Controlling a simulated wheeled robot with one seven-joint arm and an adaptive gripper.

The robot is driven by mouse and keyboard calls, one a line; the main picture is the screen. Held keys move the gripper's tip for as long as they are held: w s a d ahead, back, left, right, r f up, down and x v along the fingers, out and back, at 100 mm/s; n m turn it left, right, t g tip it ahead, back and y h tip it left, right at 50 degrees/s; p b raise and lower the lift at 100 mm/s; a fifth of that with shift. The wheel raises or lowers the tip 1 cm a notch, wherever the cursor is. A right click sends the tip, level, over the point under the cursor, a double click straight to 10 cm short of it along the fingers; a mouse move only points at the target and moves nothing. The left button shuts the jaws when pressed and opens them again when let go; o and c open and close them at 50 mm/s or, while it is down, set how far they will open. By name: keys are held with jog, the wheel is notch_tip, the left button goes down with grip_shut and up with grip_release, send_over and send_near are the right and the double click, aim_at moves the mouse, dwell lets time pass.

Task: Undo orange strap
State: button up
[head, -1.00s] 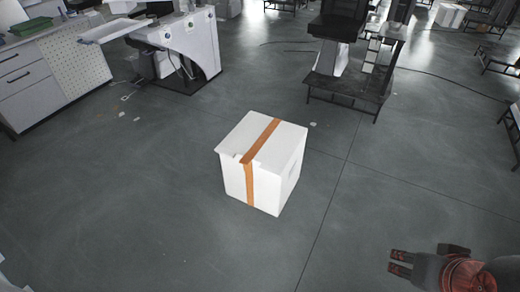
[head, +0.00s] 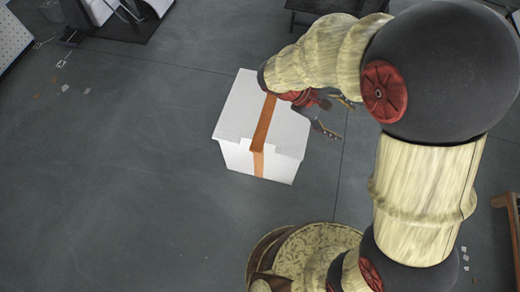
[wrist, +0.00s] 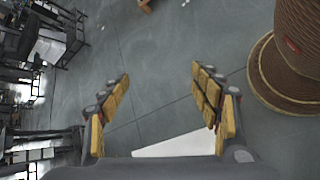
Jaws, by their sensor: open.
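A white box (head: 236,112) stands on the grey floor in the middle of the head view. The orange strap (head: 264,124) runs over its top and down its front face. My gripper (head: 334,117) is open and empty beside the box's right edge, with its fingers pointing right, away from the strap. The wrist of my arm hides the box's far right corner and the strap's far end. In the wrist view my open gripper (wrist: 160,73) has bare floor between its fingertips. A white surface, probably the box (wrist: 180,146), shows at the bottom edge; the strap is not visible there.
A wooden frame (head: 508,214) stands at the right edge of the head view. Dark furniture (head: 325,8) stands beyond the box. The floor (head: 120,190) left of the box is clear apart from small scraps farther back. My arm covers much of the right side.

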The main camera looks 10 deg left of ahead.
jog(key=w+a+f+n+t+h, duration=0.3)
jog(key=w+a+f+n+t, duration=0.3)
jog(key=a+f, duration=0.4)
jog(key=n+t+y+b, duration=0.1)
jog(key=n+t+y, duration=0.5)
jog(key=n+t, duration=0.45)
send_over(255, 152)
jog(key=s+d, duration=0.1)
jog(key=d, duration=0.2)
notch_tip(255, 152, down, 21)
jog(key=n+g, duration=0.2)
jog(key=s+a+f+n+t+y, duration=0.1)
jog(key=s+a+f+n+y, duration=0.15)
jog(key=f, duration=0.25)
jog(key=s+a+f+n+t+y, duration=0.1)
jog(key=s+f+n+y, duration=0.2)
jog(key=f, duration=0.2)
jog(key=w, duration=0.2)
jog(key=w+b, duration=0.1)
jog(key=w, duration=0.1)
jog(key=w+b, duration=0.1)
jog(key=w, duration=0.1)
jog(key=shift+d+f, duration=0.15)
jog(key=shift+d, duration=0.1)
jog(key=shift+w, duration=0.75)
jog(key=shift+c, duration=1.4)
grip_shut()
